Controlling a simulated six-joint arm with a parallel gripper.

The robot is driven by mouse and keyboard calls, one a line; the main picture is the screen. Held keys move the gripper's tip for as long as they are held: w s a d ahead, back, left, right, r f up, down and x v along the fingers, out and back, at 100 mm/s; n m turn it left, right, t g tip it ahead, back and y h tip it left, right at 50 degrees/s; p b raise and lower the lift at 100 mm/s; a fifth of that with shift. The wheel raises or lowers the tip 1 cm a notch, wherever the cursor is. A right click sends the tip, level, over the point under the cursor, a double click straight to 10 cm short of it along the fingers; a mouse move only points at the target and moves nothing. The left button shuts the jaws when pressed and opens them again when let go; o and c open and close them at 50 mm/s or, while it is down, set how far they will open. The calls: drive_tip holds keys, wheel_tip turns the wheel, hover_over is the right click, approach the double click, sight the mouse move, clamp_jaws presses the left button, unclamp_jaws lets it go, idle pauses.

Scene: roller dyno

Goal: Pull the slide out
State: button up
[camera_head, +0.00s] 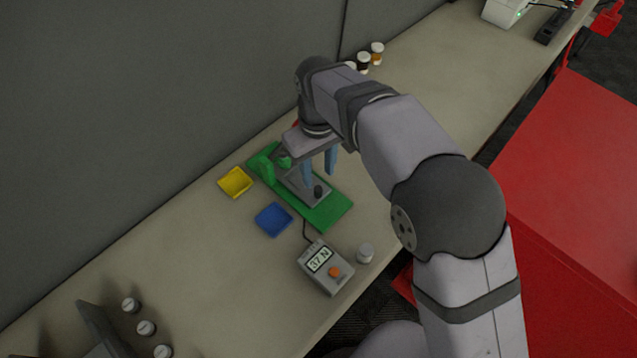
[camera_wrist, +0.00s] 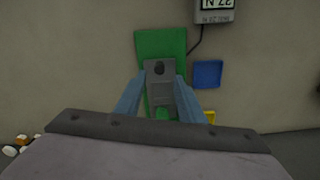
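The slide (camera_head: 301,186) is a grey plate with a dark knob (camera_head: 318,191) near its front end. It lies on a green base (camera_head: 332,212) with a green upright part (camera_head: 264,166) at the back. My gripper (camera_head: 320,178) points down over the slide with its two blue fingers apart. In the wrist view the slide (camera_wrist: 161,95) shows between the spread fingers, with the knob (camera_wrist: 159,67) beyond the fingertips. I cannot tell whether either finger touches the slide. The slide's rear end is partly hidden by my gripper.
The wall (camera_head: 150,110) runs behind the bench.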

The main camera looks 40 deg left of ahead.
sight(319, 189)
drive_tip(key=shift+f+p, duration=1.1)
drive_tip(key=shift+f, duration=2.2)
clamp_jaws()
